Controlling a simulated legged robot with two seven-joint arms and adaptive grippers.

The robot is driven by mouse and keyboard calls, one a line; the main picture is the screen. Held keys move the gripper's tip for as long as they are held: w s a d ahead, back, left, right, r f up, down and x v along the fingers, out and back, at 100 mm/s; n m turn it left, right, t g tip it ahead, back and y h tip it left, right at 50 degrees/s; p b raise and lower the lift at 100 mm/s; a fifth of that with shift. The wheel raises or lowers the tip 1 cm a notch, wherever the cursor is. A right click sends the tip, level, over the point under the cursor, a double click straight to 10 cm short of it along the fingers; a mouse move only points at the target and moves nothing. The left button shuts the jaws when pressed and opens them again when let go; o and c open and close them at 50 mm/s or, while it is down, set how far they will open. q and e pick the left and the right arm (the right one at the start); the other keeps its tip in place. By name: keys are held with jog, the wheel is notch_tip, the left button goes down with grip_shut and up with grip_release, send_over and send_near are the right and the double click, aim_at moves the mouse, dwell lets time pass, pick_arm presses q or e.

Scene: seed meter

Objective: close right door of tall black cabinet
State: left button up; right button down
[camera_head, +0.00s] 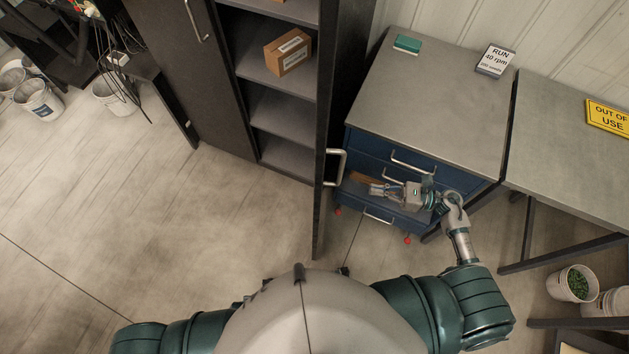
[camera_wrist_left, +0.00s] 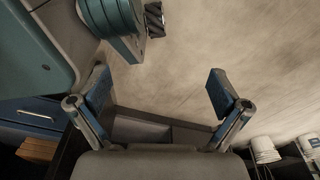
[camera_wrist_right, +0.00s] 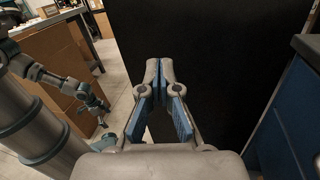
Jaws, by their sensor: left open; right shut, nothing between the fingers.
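The tall black cabinet (camera_head: 282,144) stands at the back with its right half open to the shelves. Its right door (camera_head: 322,215) is swung out toward me and shows nearly edge-on, with a silver handle (camera_head: 337,168) on its right-hand side. In the right wrist view the dark door panel (camera_wrist_right: 225,60) fills the middle behind the fingers. My right gripper (camera_head: 374,188) is shut and empty, to the right of the door and its handle. It also shows in the right wrist view (camera_wrist_right: 158,75); contact with the door cannot be told. My left gripper (camera_wrist_left: 160,90) is open and empty.
The cabinet's left door (camera_head: 175,60) covers its left part. A cardboard box (camera_head: 288,52) sits on a shelf. A blue drawer unit (camera_head: 353,143) stands close on the right, its lower drawer pulled out beneath my right gripper. The floor (camera_head: 190,235) left of the door is clear.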

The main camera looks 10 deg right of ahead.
pick_arm(q)
jog(key=s+a+f+p, duration=0.1)
jog(key=s+f+p, duration=0.1)
jog(key=s, duration=0.6)
jog(key=shift+s+f+p, duration=0.15)
jog(key=shift+s+p, duration=0.25)
jog(key=shift+p, duration=0.3)
pick_arm(e)
jog(key=w+a+n+g, duration=0.2)
jog(key=a, duration=1)
